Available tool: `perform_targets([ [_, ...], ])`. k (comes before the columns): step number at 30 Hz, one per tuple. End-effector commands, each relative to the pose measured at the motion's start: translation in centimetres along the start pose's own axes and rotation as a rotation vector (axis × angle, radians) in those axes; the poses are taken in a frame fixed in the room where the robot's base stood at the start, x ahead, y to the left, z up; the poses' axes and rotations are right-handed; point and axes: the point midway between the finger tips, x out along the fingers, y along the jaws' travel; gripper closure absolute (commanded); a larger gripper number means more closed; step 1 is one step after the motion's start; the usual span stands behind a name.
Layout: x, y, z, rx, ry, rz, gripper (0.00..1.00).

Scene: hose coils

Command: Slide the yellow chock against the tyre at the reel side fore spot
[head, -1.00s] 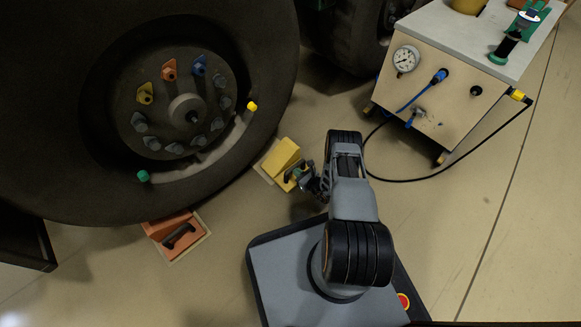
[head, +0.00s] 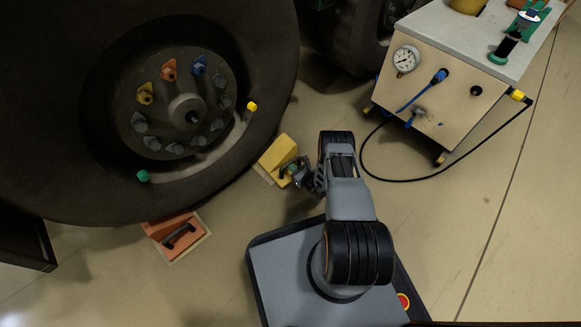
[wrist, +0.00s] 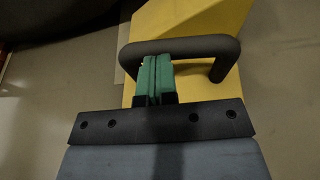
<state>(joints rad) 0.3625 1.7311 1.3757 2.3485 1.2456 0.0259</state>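The yellow chock (head: 276,153) sits on the floor at the lower right of the big tyre (head: 273,55). Its upper-left edge is close to the tread; I cannot tell whether they touch. The chock also fills the upper right of the wrist view (wrist: 185,20). Its black handle (wrist: 190,45) faces my gripper (head: 293,171). In the wrist view, the green fingers (wrist: 155,75) are side by side with only a thin line between them, and their tips meet the handle bar. The bar does not appear clamped between them. The contact itself is partly hidden.
A pale floor marking (head: 263,175) shows at the chock's lower-left edge. An orange chock (head: 168,228) sits under the tyre at lower left. A wheeled cart (head: 440,85) with a gauge and a black hose (head: 400,180) stands right. Floor below the yellow chock is clear.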

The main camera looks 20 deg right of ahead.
Motion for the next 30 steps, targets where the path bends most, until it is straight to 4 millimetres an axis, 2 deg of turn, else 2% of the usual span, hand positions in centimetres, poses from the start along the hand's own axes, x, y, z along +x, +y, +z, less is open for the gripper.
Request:
perform_targets([
  [23, 2.3, -0.1, 0.8, -0.001, -0.002, 0.0, 1.0],
  [30, 2.2, -0.1, 0.7, 0.0, -0.001, -0.001, 1.0],
])
